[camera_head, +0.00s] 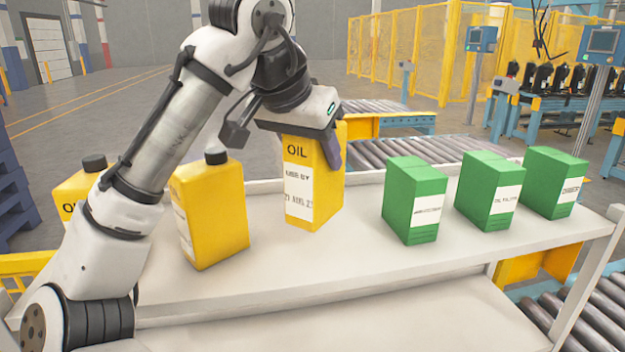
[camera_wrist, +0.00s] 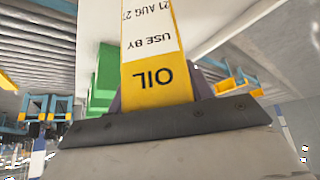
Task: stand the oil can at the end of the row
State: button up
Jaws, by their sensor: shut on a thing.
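A yellow oil can (camera_head: 314,185) with a white "USE BY" label is upright in my gripper (camera_head: 300,135), which is shut on its upper part. It stands on or just above the white shelf; I cannot tell which. The same can fills the middle of the wrist view (camera_wrist: 155,75), upside down there, between the fingers (camera_wrist: 160,100). Two more yellow oil cans are to its left: one with a black cap (camera_head: 210,210), and another (camera_head: 78,195) partly hidden behind my arm. A gap separates the held can from the black-capped can beside it.
The white shelf (camera_head: 330,265) has bare room in front of the cans. Several green boxes (camera_head: 415,200) stand in a row to the right of the held can. Roller conveyors (camera_head: 420,150) run behind the shelf. A grey post (camera_head: 585,285) rises at the shelf's right end.

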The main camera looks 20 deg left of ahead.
aim_at(313, 179)
jog(key=shift+f+b, duration=1.55)
jog(key=shift+f, duration=0.8)
jog(key=shift+r, duration=0.1)
jog(key=o, duration=1.5)
jog(key=shift+o, duration=0.2)
jog(key=b+v, duration=0.1)
jog(key=v, duration=1.1)
